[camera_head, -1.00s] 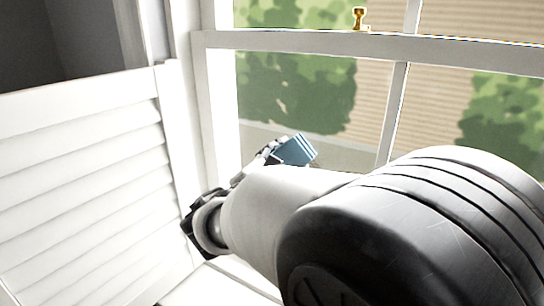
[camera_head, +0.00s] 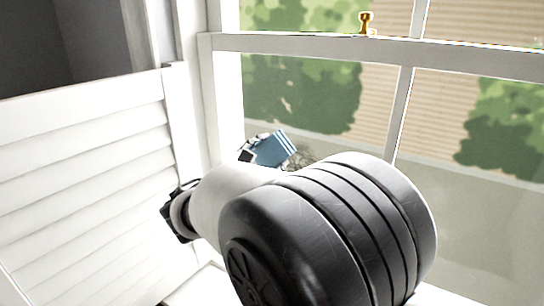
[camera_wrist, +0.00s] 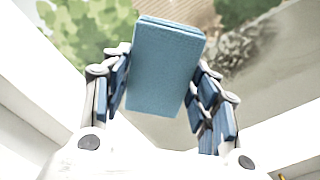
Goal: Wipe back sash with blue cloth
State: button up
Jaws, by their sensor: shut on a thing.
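The blue cloth (camera_wrist: 165,68) is a folded block held between the two fingers of my gripper (camera_wrist: 165,95) in the wrist view. In the head view the cloth (camera_head: 275,149) shows beyond my arm, in front of the lower window pane near its left side. My gripper (camera_head: 248,152) is shut on it, and is partly hidden behind my arm. The white window sash (camera_head: 300,45) has a horizontal rail across the view and a vertical bar (camera_head: 400,112). I cannot tell whether the cloth touches the glass.
A white louvered shutter (camera_head: 85,190) stands open at the left, close to my wrist. A brass latch (camera_head: 366,24) sits on the rail. Outside the glass are green bushes (camera_head: 510,130) and a beige sided wall (camera_head: 440,105). My arm hides much of the lower window.

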jog(key=shift+w+a, duration=0.2)
jog(key=shift+a, duration=0.15)
jog(key=shift+d, duration=0.1)
jog(key=shift+s+d+f+b, duration=0.1)
jog(key=shift+s+d+b, duration=0.75)
jog(key=shift+d, duration=0.4)
jog(key=shift+s+d+r+b, duration=0.1)
jog(key=shift+s+d+b, duration=0.65)
jog(key=shift+s+d, duration=0.4)
jog(key=shift+s+d+f+b, duration=0.1)
jog(key=shift+s+d+b, duration=0.7)
jog(key=shift+d, duration=0.6)
jog(key=shift+s+d+f+b, duration=0.55)
jog(key=shift+s+d+f, duration=0.8)
jog(key=shift+d, duration=0.65)
jog(key=shift+w+a+r+p, duration=0.1)
jog(key=shift+w+a+p, duration=0.2)
jog(key=shift+w+a, duration=1.4)
jog(key=shift+w+a+p, duration=0.25)
jog(key=shift+w+a, duration=0.8)
jog(key=shift+a, duration=1.2)
jog(key=shift+w+a+r+p, duration=0.1)
jog(key=shift+w+a+p, duration=0.2)
jog(key=shift+w+a, duration=1.4)
jog(key=s+d+b, duration=0.1)
jog(key=s+d, duration=0.8)
jog(key=d, duration=0.2)
jog(key=shift+d+b, duration=0.2)
jog(key=shift+b, duration=0.15)
